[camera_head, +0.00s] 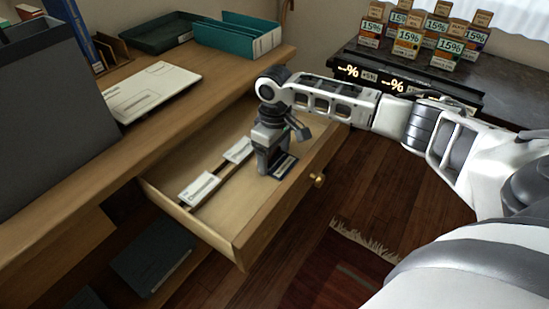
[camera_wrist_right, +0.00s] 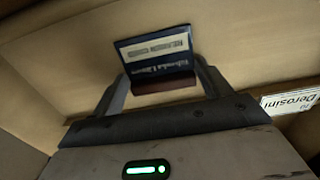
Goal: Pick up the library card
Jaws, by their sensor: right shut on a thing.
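The library card (camera_wrist_right: 155,48) is dark blue with a white printed strip and a dark red-brown lower part. It shows between the two fingertips of my right gripper (camera_wrist_right: 162,78) in the wrist view. In the head view my right gripper (camera_head: 270,160) points down into the open drawer (camera_head: 225,222), with the dark card (camera_head: 285,167) at its fingers. The gripper is shut on the card. Whether the card is clear of the drawer floor I cannot tell. My left gripper is not in view.
White label cards (camera_head: 199,188) lie in the drawer left of the gripper, by a thin divider. The drawer front has a round knob (camera_head: 317,180). A desk (camera_head: 150,110) holds a paper and trays. A dark table (camera_head: 500,75) with small price boxes stands at right.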

